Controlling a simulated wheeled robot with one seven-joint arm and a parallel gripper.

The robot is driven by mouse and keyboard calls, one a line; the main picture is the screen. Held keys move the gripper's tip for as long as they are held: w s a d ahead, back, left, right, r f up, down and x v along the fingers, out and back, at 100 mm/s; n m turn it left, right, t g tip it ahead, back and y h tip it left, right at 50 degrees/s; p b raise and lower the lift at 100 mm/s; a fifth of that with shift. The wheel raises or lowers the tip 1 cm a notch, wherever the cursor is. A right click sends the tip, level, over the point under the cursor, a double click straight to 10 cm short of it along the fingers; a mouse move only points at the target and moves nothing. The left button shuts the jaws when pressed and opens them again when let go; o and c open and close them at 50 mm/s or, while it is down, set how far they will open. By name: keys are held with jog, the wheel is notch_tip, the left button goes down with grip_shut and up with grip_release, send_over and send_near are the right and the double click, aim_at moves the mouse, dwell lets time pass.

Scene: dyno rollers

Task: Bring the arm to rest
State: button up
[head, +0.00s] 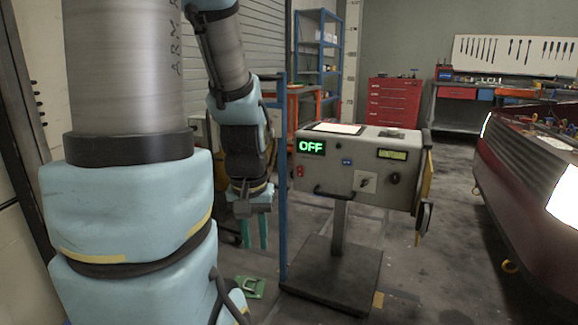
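My arm, with light-blue covers and grey metal links, fills the left of the head view and bends down at its far end. My gripper (254,240) hangs pointing down, left of the control console. Its two teal fingers appear apart, with nothing seen between them. The grey console (352,170) stands on a post, its green display (311,147) reading OFF. A dark knob (366,182) and a black handle (333,194) are on its front.
A blue upright post (283,200) stands close to the right of my gripper. A green object (250,287) lies on the floor below. A dark red vehicle (520,190) is at the right. A red tool cabinet (393,101) and blue shelf (318,50) stand behind.

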notch_tip(320, 180, up, 20)
jog(key=p, duration=1.9)
jog(key=shift+r+p, duration=0.25)
jog(key=shift+p, duration=0.1)
dwell(0.3)
